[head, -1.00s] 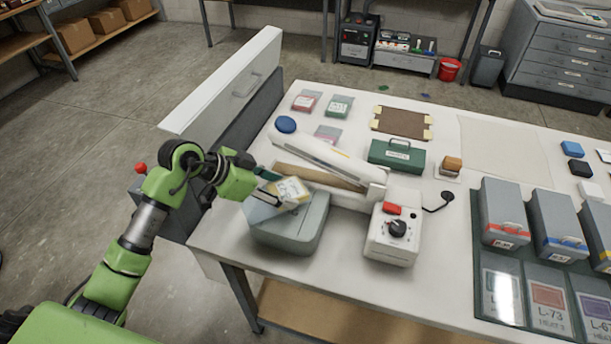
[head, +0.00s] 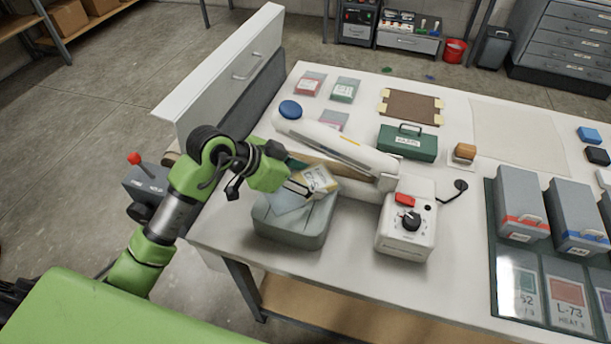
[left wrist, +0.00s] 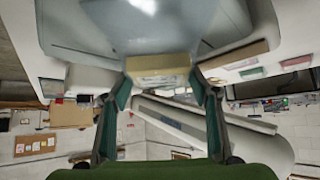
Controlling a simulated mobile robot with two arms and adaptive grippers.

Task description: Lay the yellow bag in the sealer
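The bag (head: 318,179), with a yellow edge and a pale printed label, is held tilted in my left gripper (head: 298,177). In the left wrist view the bag (left wrist: 158,76) sits between the two fingers, which are closed on its edge. The white sealer (head: 335,142) has its long arm raised at a slant, with a brown strip below it. Its control box (head: 405,238) has a red button and a black dial. The bag is just in front of the jaw, above the grey rest (head: 293,228); whether it touches either is unclear. My right gripper is out of view.
Grey bins (head: 520,207) stand at the right. The front table strip is clear.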

